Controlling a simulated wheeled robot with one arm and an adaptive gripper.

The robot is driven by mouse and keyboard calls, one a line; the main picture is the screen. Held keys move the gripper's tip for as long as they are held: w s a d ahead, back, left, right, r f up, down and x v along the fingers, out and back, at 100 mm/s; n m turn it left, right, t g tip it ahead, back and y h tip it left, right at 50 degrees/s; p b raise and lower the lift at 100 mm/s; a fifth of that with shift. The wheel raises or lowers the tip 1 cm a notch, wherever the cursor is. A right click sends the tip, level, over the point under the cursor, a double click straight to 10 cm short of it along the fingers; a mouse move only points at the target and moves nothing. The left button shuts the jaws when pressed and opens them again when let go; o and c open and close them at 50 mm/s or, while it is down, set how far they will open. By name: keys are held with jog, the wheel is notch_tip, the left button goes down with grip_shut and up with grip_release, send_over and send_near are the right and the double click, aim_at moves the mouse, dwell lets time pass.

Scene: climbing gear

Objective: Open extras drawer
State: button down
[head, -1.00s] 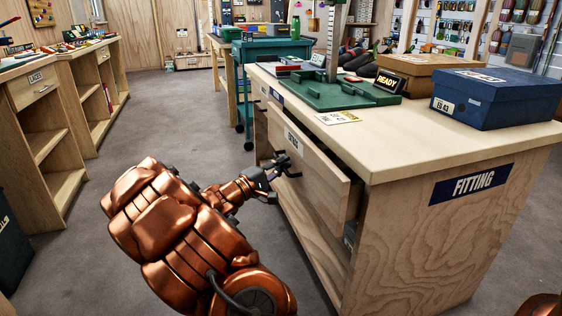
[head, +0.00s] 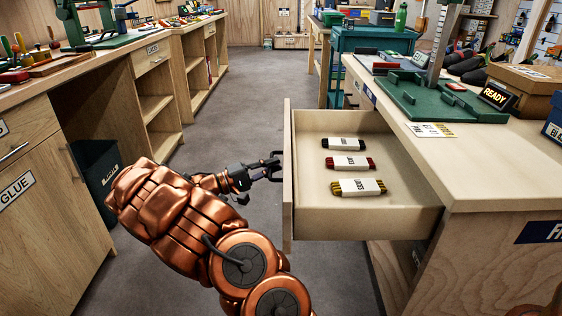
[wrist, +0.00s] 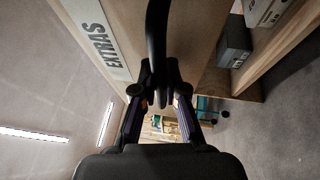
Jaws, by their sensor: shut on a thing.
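The extras drawer (head: 288,178) is pulled far out of the fitting bench in the head view. Inside it lie three banded bundles: a black one (head: 343,144), a red one (head: 347,163) and a yellow one (head: 358,187). My gripper (head: 275,168) is at the outer side of the drawer front, shut on its dark handle. In the wrist view the black bar handle (wrist: 157,35) runs between my fingers (wrist: 160,100), beside the EXTRAS label (wrist: 97,40) on the drawer front.
The fitting bench top (head: 420,170) holds a green device (head: 425,97), a READY sign (head: 494,97) and boxes. A dark bin (head: 97,170) stands by the left counter. Grey floor (head: 225,95) is clear between the counters.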

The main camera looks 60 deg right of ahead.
jog(key=shift+w+a, duration=0.55)
jog(key=shift+w, duration=0.3)
jog(key=shift+w+a, duration=0.5)
jog(key=shift+w, duration=0.3)
jog(key=c, duration=1.2)
grip_release()
jog(key=v, duration=1.2)
jog(key=shift+s, duration=0.1)
